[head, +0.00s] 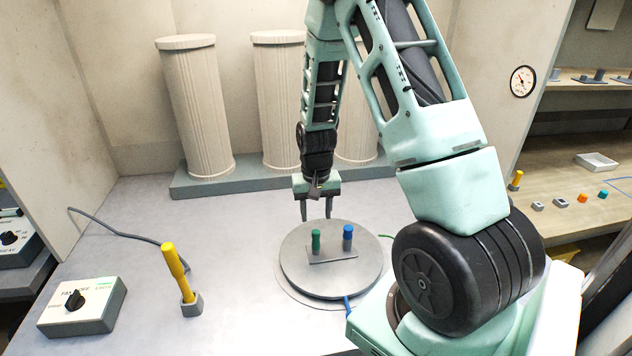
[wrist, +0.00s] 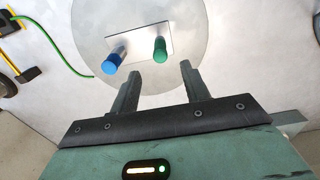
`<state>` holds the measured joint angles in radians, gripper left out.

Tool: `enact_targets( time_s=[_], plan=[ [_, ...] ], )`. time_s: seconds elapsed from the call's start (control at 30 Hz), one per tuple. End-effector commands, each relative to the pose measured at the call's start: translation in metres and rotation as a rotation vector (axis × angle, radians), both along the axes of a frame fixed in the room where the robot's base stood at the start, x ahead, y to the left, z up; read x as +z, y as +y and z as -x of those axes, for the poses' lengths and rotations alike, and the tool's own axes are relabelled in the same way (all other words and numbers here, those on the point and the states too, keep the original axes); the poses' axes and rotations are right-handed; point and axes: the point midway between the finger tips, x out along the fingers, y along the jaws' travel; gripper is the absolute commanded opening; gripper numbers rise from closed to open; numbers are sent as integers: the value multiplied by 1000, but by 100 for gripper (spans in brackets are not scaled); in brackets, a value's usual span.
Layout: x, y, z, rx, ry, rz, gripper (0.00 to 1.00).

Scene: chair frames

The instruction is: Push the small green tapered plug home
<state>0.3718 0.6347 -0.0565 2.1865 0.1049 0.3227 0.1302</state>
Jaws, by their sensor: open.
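The green plug (head: 316,240) stands upright in a small grey plate (head: 345,254) on a round grey disc (head: 300,275). A blue plug (head: 348,236) stands to its right in the same plate. In the wrist view the green plug (wrist: 160,50) is on the right and the blue plug (wrist: 113,61) on the left. My gripper (head: 316,217) is open and empty, just behind the two plugs in the head view. Its fingertips (wrist: 159,70) point towards the plate, and the green plug lies beyond them. How deep either plug sits cannot be told.
A yellow-handled tool (head: 176,264) stands in a grey holder at the left. A control box with a black knob (head: 78,300) sits at front left. Several ribbed columns (head: 197,108) stand on a base behind. The bench between box and disc is mostly clear.

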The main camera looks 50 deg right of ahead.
Motion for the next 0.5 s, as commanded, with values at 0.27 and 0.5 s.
enact_targets(
  time_s=[0.27, 0.5],
  plan=[
    [57, 0, -1, 2, -7, 3, 46],
    [95, 0, -1, 0, -3, 1, 46]
  ],
)
